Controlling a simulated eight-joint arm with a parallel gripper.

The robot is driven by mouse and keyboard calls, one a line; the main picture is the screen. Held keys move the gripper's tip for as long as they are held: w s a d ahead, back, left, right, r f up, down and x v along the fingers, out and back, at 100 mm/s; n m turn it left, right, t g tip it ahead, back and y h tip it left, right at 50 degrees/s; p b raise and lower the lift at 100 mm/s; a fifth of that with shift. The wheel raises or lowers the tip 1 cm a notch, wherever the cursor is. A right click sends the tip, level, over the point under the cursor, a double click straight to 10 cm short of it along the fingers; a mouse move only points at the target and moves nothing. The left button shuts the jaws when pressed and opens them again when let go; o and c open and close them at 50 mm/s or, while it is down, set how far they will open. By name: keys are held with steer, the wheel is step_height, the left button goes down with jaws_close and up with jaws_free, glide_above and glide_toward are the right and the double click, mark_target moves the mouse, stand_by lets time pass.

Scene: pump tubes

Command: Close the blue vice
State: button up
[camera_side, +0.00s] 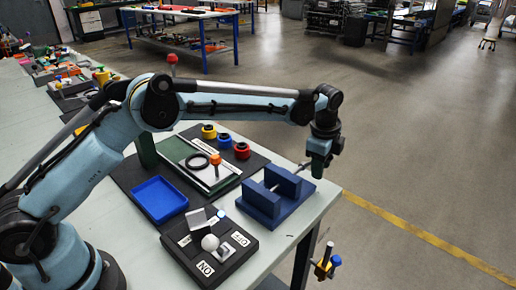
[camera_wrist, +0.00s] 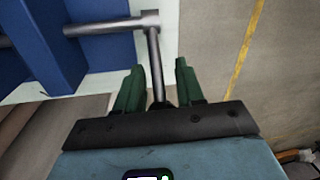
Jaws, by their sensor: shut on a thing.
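The blue vice (camera_side: 268,206) sits near the right edge of the table, with a gap between its two upright jaw blocks. Its blue body also shows at the upper left of the wrist view (camera_wrist: 60,40). A grey screw rod (camera_wrist: 105,26) runs from it to a thin grey handle bar (camera_wrist: 154,60). My gripper (camera_side: 317,170) is at the vice's right end, just past the table edge. In the wrist view, my gripper's green fingers (camera_wrist: 158,80) stand on either side of the handle bar and are shut on it. The bar's lower end is hidden by the gripper.
A blue tray (camera_side: 160,199), a black switch box (camera_side: 208,248) and a green-and-white board (camera_side: 195,160) lie left of the vice. Yellow, blue and red round parts (camera_side: 225,141) stand behind it. Open floor lies beyond the table's right edge.

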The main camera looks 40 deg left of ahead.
jaws_close()
steer(key=shift+a+r, duration=0.1)
steer(key=h, duration=0.1)
steer(key=a+r+h, duration=0.1)
steer(key=h, duration=0.1)
steer(key=shift+a+r, duration=0.1)
steer(key=h, duration=0.2)
steer(key=a+r+h, duration=0.1)
steer(key=shift+a+n+h, duration=0.3)
steer(key=shift+h, duration=0.1)
steer(key=a+h, duration=0.2)
steer(key=h, duration=0.1)
steer(key=shift+w+r+h, duration=0.1)
steer(key=shift+r+h, duration=0.05)
steer(key=shift+h, duration=0.15)
steer(key=shift+a+n+t+h, duration=0.2)
steer(key=shift+a+h, duration=0.3)
steer(key=shift+h, duration=0.6)
steer(key=shift+a+n+t+h, duration=0.15)
steer(key=shift+a+h, duration=0.35)
steer(key=shift+h, duration=0.6)
